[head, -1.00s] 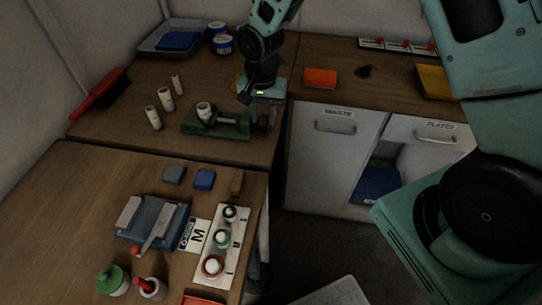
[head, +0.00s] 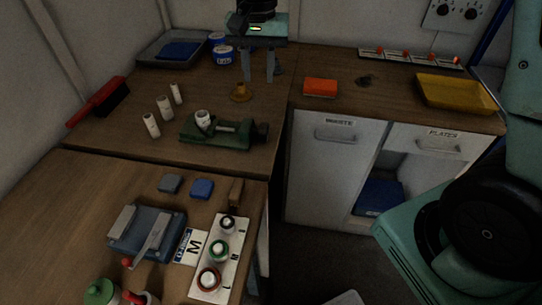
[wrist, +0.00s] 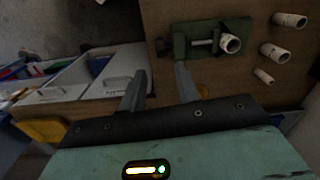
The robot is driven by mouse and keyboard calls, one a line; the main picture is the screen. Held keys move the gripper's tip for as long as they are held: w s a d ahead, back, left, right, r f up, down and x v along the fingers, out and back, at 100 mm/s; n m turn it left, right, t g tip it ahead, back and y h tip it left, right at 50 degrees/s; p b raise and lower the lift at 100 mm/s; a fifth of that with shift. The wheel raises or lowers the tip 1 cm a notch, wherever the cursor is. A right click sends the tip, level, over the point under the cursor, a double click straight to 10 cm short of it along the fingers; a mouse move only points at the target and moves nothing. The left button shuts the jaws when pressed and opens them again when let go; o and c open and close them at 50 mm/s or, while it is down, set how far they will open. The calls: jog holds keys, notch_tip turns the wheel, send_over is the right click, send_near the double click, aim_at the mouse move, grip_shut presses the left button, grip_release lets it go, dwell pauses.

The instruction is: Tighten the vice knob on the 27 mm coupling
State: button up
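The green vice (head: 213,139) stands near the front right of the back-left bench, with a white coupling (head: 203,119) upright between its jaws. Its dark knob (head: 262,132) is at the right end. The vice (wrist: 208,53), the coupling (wrist: 230,43) and the knob (wrist: 163,47) also show in the wrist view. My gripper (head: 258,72) is open and empty, above and behind the vice, clear of the knob. In the wrist view my gripper (wrist: 160,74) has its fingers apart. I cannot tell how firmly the jaws press the coupling.
Three white couplings (head: 164,108) stand left of the vice. A red brush (head: 98,103) lies at the left edge. An orange block (head: 320,87) and yellow tray (head: 455,93) are on the right counter. The front bench holds a press (head: 147,231).

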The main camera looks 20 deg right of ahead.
jog(key=s+a+f+n+b, duration=0.1)
jog(key=s+a+f+n, duration=0.1)
jog(key=s+n, duration=0.3)
jog(key=s+a+f+n+b, duration=0.1)
jog(key=s+n, duration=0.4)
jog(key=s, duration=0.9)
jog(key=shift+s+a+f, duration=0.3)
jog(key=shift+a+f, duration=0.2)
jog(key=shift+a, duration=0.8)
